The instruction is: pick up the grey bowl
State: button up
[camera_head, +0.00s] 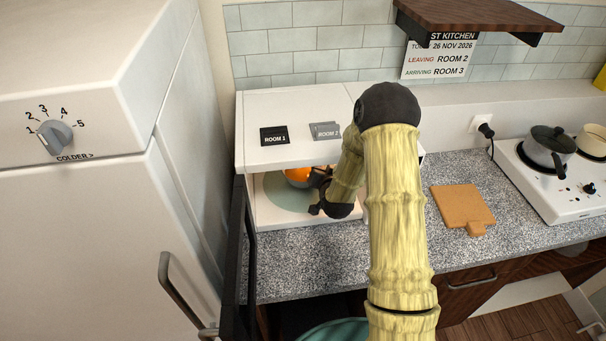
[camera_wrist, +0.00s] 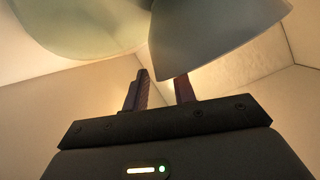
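The grey bowl (camera_head: 299,184) stands on the round plate (camera_head: 285,197) inside the open white microwave (camera_head: 290,216). Something orange (camera_head: 297,174) shows in the bowl. In the wrist view the bowl (camera_wrist: 212,38) hangs large at the top, with the round plate (camera_wrist: 85,28) to its left. My gripper (camera_head: 318,193) is inside the microwave at the bowl's right side. In the wrist view my gripper (camera_wrist: 161,88) has its fingers apart, and the bowl's edge covers the right fingertip. I cannot tell whether the fingers touch the bowl.
The microwave's walls and top close in around my gripper. Its dark door (camera_head: 238,255) hangs open at the left, beside the fridge (camera_head: 80,230). A cutting board (camera_head: 461,206) lies on the counter to the right, before a hob with a pot (camera_head: 548,148). Two small signs lie on the microwave.

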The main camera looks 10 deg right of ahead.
grip_shut()
jog(key=shift+w+r, duration=0.1)
jog(key=shift+d+r, duration=0.1)
